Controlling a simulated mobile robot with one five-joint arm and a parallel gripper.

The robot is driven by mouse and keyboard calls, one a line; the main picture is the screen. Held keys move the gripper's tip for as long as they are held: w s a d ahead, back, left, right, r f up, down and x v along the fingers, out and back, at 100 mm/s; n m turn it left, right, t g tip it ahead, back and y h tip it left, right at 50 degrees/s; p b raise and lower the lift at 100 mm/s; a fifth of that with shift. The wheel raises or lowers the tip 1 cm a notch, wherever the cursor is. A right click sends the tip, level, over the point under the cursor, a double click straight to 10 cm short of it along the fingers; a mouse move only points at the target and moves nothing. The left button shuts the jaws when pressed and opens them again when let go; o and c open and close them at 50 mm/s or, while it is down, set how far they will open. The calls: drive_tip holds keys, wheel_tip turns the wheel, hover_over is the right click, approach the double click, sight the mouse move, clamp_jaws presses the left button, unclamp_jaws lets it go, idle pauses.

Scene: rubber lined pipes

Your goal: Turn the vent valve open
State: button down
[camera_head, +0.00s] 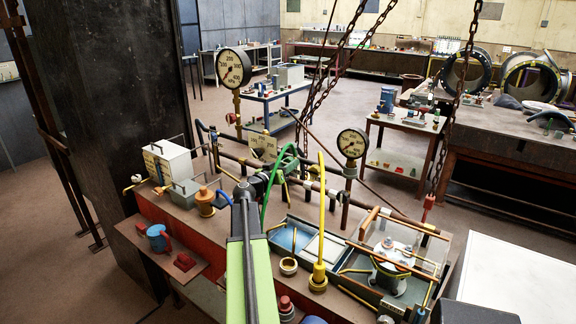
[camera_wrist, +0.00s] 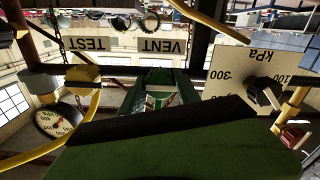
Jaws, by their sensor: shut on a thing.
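My gripper (camera_head: 264,180) reaches over the bench to the pipework beside the green hose. I cannot tell the handle's angle.
A green hose (camera_head: 268,199) and a yellow hose (camera_head: 321,220) arch close to my gripper. Pressure gauges (camera_head: 233,68) (camera_head: 352,143) stand behind and to the right. A chain (camera_head: 460,85) hangs at the right. A dark column (camera_head: 95,110) stands at the left.

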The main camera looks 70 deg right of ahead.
drive_tip(key=c, duration=0.9)
unclamp_jaws()
drive_tip(key=v, duration=1.7)
drive_tip(key=shift+a, duration=0.25)
drive_tip(key=shift+w, duration=0.1)
